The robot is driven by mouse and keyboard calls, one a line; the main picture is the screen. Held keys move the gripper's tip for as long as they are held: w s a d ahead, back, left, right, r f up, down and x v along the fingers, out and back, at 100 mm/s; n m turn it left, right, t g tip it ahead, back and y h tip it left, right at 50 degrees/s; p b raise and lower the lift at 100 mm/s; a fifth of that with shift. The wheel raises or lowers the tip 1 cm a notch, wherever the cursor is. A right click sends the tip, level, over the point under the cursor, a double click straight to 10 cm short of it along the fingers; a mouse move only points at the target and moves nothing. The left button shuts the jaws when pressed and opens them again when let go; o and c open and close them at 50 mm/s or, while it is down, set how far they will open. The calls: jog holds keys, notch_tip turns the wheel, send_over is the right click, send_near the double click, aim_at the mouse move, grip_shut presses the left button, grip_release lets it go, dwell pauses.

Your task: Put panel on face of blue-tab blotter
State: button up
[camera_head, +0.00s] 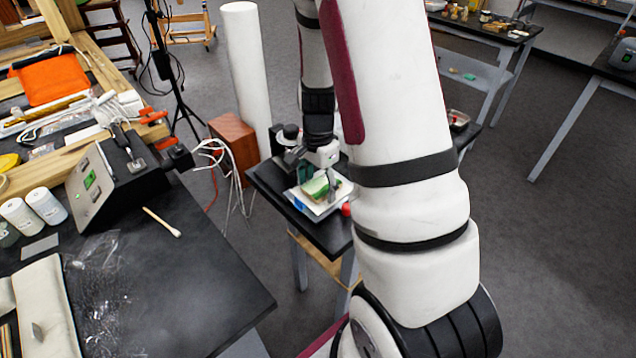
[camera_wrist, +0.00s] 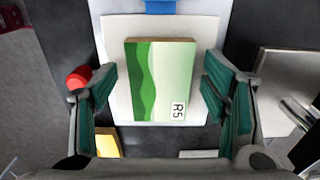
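The panel (camera_wrist: 150,82) is a thin rectangular board with green wavy shapes, a pale green area and an "R5" label. It lies over the white blotter (camera_wrist: 215,33), within its outline, in the wrist view. The blotter's blue tab (camera_wrist: 160,6) shows at the top edge. My gripper (camera_wrist: 158,88) is open, with one teal-padded finger on each side of the panel and a visible gap on both sides. In the head view my gripper (camera_head: 325,172) is low over the panel (camera_head: 315,188) and partly hides it; the blue tab (camera_head: 299,204) faces the near left.
A red round object (camera_wrist: 77,77) is close to the left finger. A yellow item (camera_wrist: 107,142) lies below the panel in the wrist view, and a metal tray (camera_wrist: 288,75) stands at right. The small black table (camera_head: 268,180) is crowded; a large dark bench (camera_head: 190,290) is at left.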

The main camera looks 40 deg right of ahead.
aim_at(318, 188)
notch_tip(318, 188, up, 12)
jog(key=s+a+r+n+t, duration=0.2)
jog(key=s+a+r+n, duration=0.3)
jog(key=a+r+n, duration=0.45)
jog(key=s+a+r+n+t, duration=0.3)
jog(key=s+a+r+n, duration=0.3)
jog(key=s, duration=0.5)
jog(key=shift+s+a+n, duration=0.15)
jog(key=shift+a+n, duration=0.9)
jog(key=shift+a, duration=0.1)
